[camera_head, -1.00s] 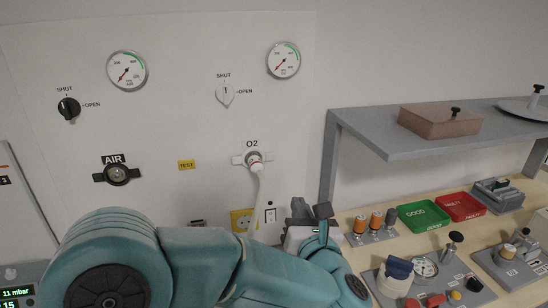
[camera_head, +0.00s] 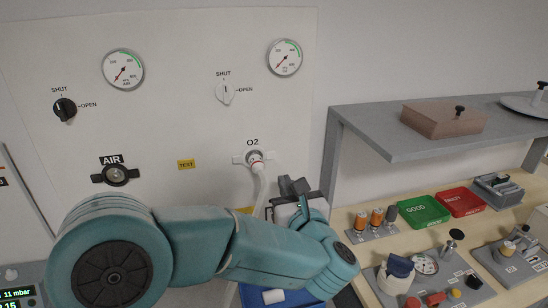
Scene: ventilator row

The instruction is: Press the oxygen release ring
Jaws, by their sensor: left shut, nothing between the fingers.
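The O2 outlet (camera_head: 254,158) is on the white wall panel under the "O2" label. It has a pale ring with a red mark, and a white hose (camera_head: 260,186) hangs down from it. My left gripper (camera_head: 289,184) is a dark pair of fingers to the right of and below the outlet, beside the hose. It is shut and empty and looks apart from the ring. My teal left arm hides the lower part of the hose and panel. My right gripper is not in view.
The panel also has an AIR outlet (camera_head: 115,175), a white O2 knob (camera_head: 225,93), a black air knob (camera_head: 64,109) and two gauges. A grey shelf (camera_head: 400,140) stands right of the panel. A bench (camera_head: 395,250) with green and red trays and fittings lies below it.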

